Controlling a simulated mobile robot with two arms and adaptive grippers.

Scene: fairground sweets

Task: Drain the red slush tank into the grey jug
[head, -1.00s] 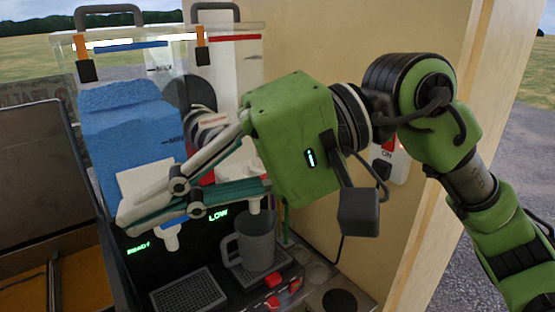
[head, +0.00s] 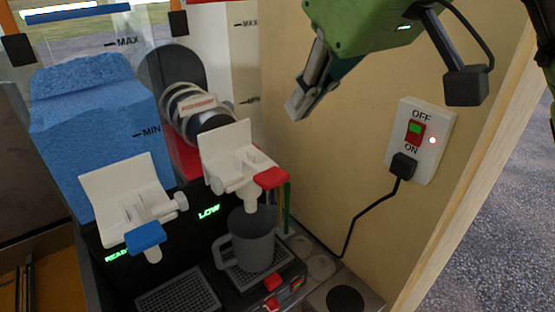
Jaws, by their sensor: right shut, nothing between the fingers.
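The red slush tank (head: 222,60) stands at the back, right of the blue one. It looks mostly clear, with red (head: 181,153) only low down, partly hidden by its tap. Its white tap (head: 232,150) has a red handle (head: 270,178) and a spout above the grey jug. The grey jug (head: 254,244) stands upright on the right drip tray, handle to the left. I cannot make out any flow or the jug's contents. My right gripper (head: 295,108) is shut and empty, above and right of the tap, touching nothing. My left gripper is not in view.
The blue slush tank (head: 95,115) and its blue-handled tap (head: 135,200) stand at left. A green LOW display (head: 208,212) is behind the jug. A wall switch (head: 416,131) with a lit lamp and a plugged black cable (head: 352,215) is at right.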

